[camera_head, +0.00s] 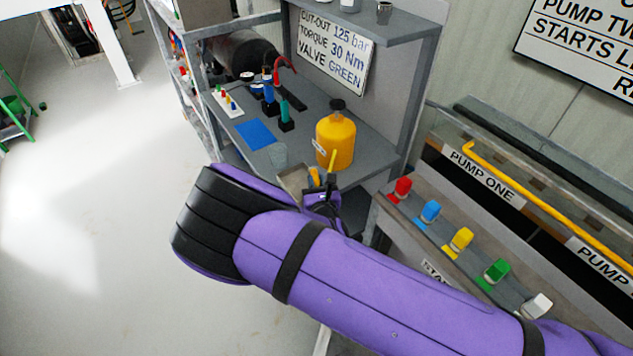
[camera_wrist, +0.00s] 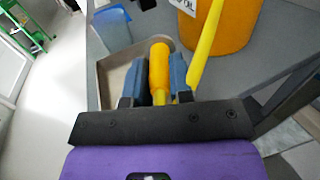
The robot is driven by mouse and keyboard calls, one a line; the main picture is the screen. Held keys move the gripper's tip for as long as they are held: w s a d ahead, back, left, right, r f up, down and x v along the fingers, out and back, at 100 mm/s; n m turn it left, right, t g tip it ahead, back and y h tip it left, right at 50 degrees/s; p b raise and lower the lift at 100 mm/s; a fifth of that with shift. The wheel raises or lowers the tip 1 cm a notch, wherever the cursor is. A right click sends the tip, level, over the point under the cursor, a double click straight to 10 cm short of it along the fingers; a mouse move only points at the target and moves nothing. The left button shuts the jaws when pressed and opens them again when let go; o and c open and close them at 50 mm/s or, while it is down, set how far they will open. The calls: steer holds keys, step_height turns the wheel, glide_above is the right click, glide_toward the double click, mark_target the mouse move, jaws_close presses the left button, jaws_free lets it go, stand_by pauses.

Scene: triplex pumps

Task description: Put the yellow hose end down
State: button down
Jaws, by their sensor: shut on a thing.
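My gripper (camera_wrist: 160,80) is shut on the yellow hose end (camera_wrist: 159,64), with a blue-grey finger on each side of it. In the head view the gripper (camera_head: 319,189) is at the shelf's front edge, and a bit of the yellow hose end (camera_head: 314,174) shows above it. The hose end is over or in a shallow tan tray (camera_wrist: 113,75); I cannot tell if it touches the tray. A thinner yellow tube (camera_wrist: 206,42) rises just right of the fingers.
An orange-yellow oil container (camera_head: 336,140) stands close behind the gripper. A clear bluish cup (camera_wrist: 112,27) stands left of it, near a blue mat (camera_head: 255,134). Coloured valves (camera_head: 462,239) line the pump bench at right. The floor at left is open.

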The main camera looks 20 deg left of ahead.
steer(key=shift+f, duration=0.65)
steer(key=c, duration=1.1)
jaws_free()
steer(key=shift+s, duration=0.1)
steer(key=shift+o, duration=0.5)
steer(key=shift+d+f, duration=0.1)
steer(key=shift+f, duration=0.1)
steer(key=shift+r, duration=0.4)
steer(key=shift+s+r, duration=0.15)
steer(key=shift+s, duration=0.2)
steer(key=v, duration=1.1)
steer(key=shift+r, duration=0.25)
